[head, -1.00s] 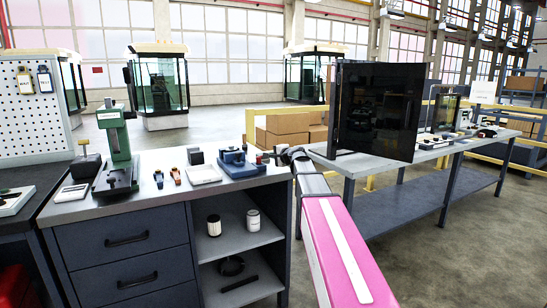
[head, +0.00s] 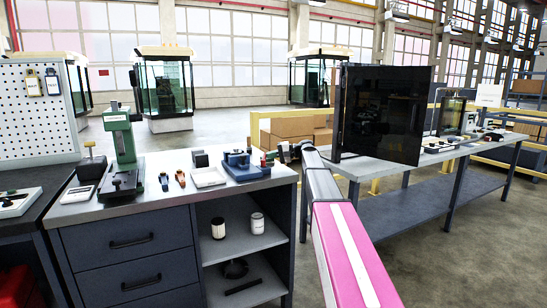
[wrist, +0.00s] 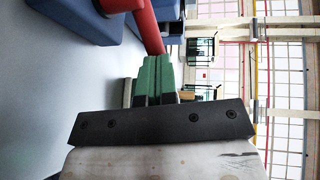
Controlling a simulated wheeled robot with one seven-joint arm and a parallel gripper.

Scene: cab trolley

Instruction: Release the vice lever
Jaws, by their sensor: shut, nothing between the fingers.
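The blue vice (head: 243,168) sits at the right end of the grey workbench, and part of it shows at the top left of the wrist view (wrist: 75,15). Its red lever (wrist: 145,25) runs down from the top of the wrist view toward my fingertips. My gripper (head: 272,156) is at the right side of the vice in the head view. In the wrist view its green fingers (wrist: 157,62) are together, with nothing seen between them. Their tips are close to the lever's end; I cannot tell whether they touch.
A green press (head: 123,150), small orange-handled tools (head: 180,179) and a white tray (head: 208,178) stand left of the vice. A second table (head: 365,168) with a dark panel (head: 385,112) is at right. Open floor lies between the bench and that table.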

